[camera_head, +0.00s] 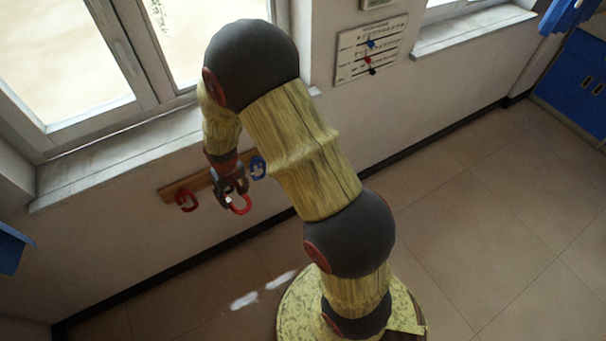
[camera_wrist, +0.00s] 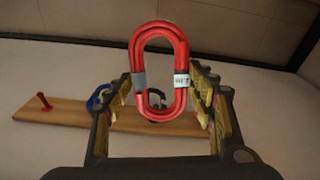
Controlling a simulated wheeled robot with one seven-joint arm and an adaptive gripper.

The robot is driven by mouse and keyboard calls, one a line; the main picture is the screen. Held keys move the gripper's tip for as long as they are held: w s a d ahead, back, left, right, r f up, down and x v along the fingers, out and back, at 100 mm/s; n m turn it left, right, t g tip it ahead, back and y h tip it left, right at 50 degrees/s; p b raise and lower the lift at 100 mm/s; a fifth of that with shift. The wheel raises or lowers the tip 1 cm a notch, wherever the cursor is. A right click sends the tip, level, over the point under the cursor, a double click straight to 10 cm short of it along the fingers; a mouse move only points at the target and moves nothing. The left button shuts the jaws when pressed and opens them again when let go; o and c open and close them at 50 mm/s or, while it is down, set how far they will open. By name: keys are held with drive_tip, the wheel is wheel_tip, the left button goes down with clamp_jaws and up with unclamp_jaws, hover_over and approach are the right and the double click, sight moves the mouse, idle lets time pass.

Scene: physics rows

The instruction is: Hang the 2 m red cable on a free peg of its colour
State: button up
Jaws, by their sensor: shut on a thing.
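A coiled red cable (camera_wrist: 178,50) with a white label and a grey band hangs in my gripper (camera_head: 232,192). The label's small text is hard to read. In the wrist view the fingers flank the coil, which stands clear in front of the wooden peg rail (camera_wrist: 70,112). A bare red peg (camera_wrist: 43,101) stands near the rail's left end in that view. In the head view the held red coil (camera_head: 241,206) shows below the fingers, in front of the rail (camera_head: 170,189). The rail's right part is hidden behind my arm.
Another red coil (camera_head: 186,201) hangs at the rail's left in the head view. A blue coil (camera_head: 258,167) hangs right of my gripper. Something dark (camera_wrist: 157,98) shows through the held coil. A window sill (camera_head: 110,152) juts out above the rail.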

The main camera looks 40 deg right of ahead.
drive_tip(key=s+d+f+m+t+h+b, duration=0.2)
drive_tip(key=s+d+f+t+h, duration=0.15)
drive_tip(key=d+f, duration=1.1)
drive_tip(key=s+d+f+m+t+h+b, duration=0.1)
drive_tip(key=s+d+f+m+t+h, duration=0.25)
drive_tip(key=d+f, duration=1.1)
drive_tip(key=w+d+r+t+h, duration=0.1)
drive_tip(key=w+r+t, duration=0.25)
drive_tip(key=r, duration=0.25)
drive_tip(key=w+d+r+t+h, duration=0.1)
drive_tip(key=w+r+t, duration=0.1)
drive_tip(key=r+t, duration=0.3)
drive_tip(key=w+d+f+g+b, duration=0.1)
drive_tip(key=w+b, duration=0.3)
drive_tip(key=w, duration=0.6)
drive_tip(key=shift+w+d, duration=0.35)
drive_tip(key=shift+d, duration=0.35)
drive_tip(key=shift+n, duration=0.25)
